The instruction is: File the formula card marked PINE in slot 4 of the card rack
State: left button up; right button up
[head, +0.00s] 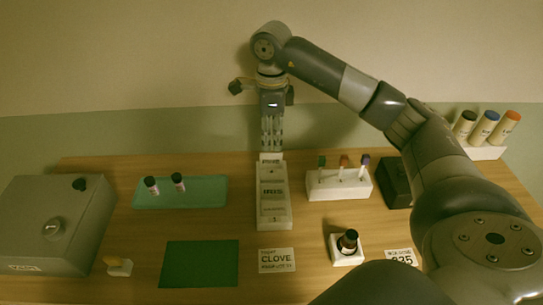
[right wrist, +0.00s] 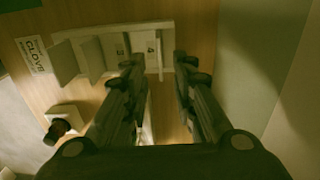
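The white card rack (head: 274,213) stands upright in the middle of the table, its length running away from me. In the right wrist view the rack (right wrist: 93,57) shows slot marks 3 and 4. My right gripper (head: 271,152) points down at the rack's far end. In the wrist view its fingers (right wrist: 159,68) are apart, either side of the slot 4 area. A thin pale edge shows between them, perhaps a card seen edge-on. I cannot read PINE anywhere. My left gripper is out of view.
A CLOVE card (head: 277,260) lies by a green mat (head: 199,264). A dark bottle (head: 347,242) stands in a white holder. A teal tray (head: 209,192) holds two vials. A vial stand (head: 325,193) and dark box (head: 394,182) are right of the rack; a grey machine (head: 50,222) is left.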

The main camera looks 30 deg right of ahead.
jog(key=shift+r, duration=2.05)
